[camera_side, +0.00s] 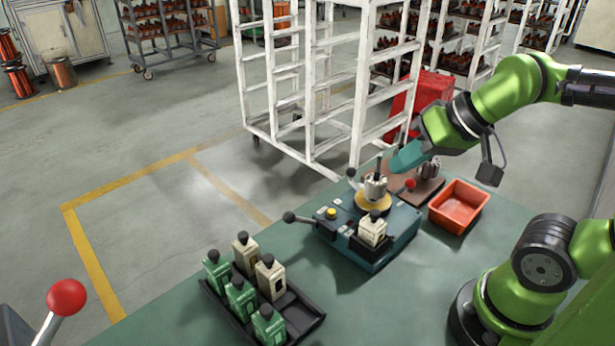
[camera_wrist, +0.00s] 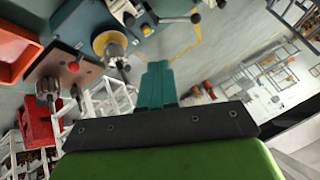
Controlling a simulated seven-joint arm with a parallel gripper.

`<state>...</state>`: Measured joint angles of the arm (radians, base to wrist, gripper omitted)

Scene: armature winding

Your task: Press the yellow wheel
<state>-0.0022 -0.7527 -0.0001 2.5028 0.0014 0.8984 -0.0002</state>
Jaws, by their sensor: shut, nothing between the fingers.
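In the wrist view the yellow wheel (camera_wrist: 101,41) is at upper left, partly covered by the armature. My gripper (camera_side: 396,165) has teal fingers and is shut and empty. It is above and to the right of the wheel in the side view, apart from it. In the wrist view my gripper (camera_wrist: 158,66) points up the picture, to the right of the wheel.
An orange bin (camera_side: 459,207) and a brown board (camera_side: 402,187) with metal parts lie right of the machine. Black-knobbed levers (camera_side: 289,217) and a red knob (camera_side: 410,184) stick up around it. A black tray (camera_side: 300,322) holds several bottles. White racks (camera_side: 312,90) stand behind.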

